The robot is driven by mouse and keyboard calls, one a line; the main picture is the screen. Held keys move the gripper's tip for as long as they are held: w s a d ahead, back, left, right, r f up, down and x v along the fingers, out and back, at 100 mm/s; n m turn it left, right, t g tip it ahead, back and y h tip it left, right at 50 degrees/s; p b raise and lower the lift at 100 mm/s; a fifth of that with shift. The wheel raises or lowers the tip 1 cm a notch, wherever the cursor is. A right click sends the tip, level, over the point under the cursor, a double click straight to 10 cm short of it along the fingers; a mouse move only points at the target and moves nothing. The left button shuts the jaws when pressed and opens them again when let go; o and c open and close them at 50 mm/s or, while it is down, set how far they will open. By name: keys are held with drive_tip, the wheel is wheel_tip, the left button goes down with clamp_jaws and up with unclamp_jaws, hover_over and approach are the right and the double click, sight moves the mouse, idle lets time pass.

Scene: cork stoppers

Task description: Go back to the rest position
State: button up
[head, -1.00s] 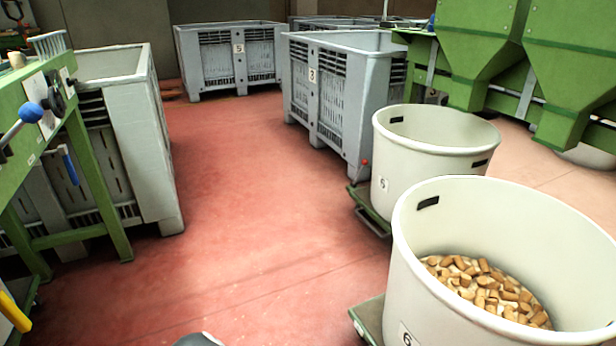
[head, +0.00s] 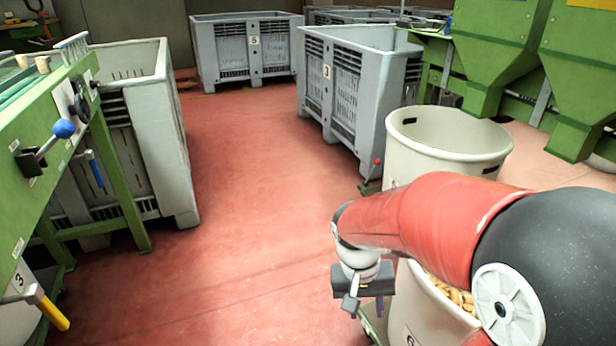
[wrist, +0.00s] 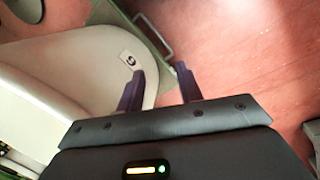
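My gripper (wrist: 160,80) shows in the wrist view with its two dark fingers apart and nothing between them. It hangs beside the outer wall of the near white tub (wrist: 60,90), above the red floor. In the head view my red and black arm reaches in from the right, and my gripper (head: 364,308) points down at the left side of the near tub (head: 425,312). The arm hides most of that tub. A few cork stoppers (head: 455,293) show inside it.
A second white tub (head: 445,135) stands behind the near one. Grey crates (head: 345,95) stand at the back, and another (head: 160,130) stands at left beside a green machine frame (head: 115,185). Green hoppers (head: 500,50) are at upper right. The red floor (head: 255,190) between is clear.

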drive_tip(key=s+d+r+t+y+p, duration=0.1)
drive_tip(key=s+d+r+t, duration=0.1)
drive_tip(key=s+r, duration=0.3)
drive_tip(key=s+d+r+n+t+y+p, duration=0.1)
drive_tip(key=s+r+t, duration=0.3)
drive_tip(key=r, duration=0.7)
drive_tip(key=shift+s+d+r+p, duration=0.2)
drive_tip(key=shift+s+d+p, duration=0.3)
drive_tip(key=shift+d, duration=0.05)
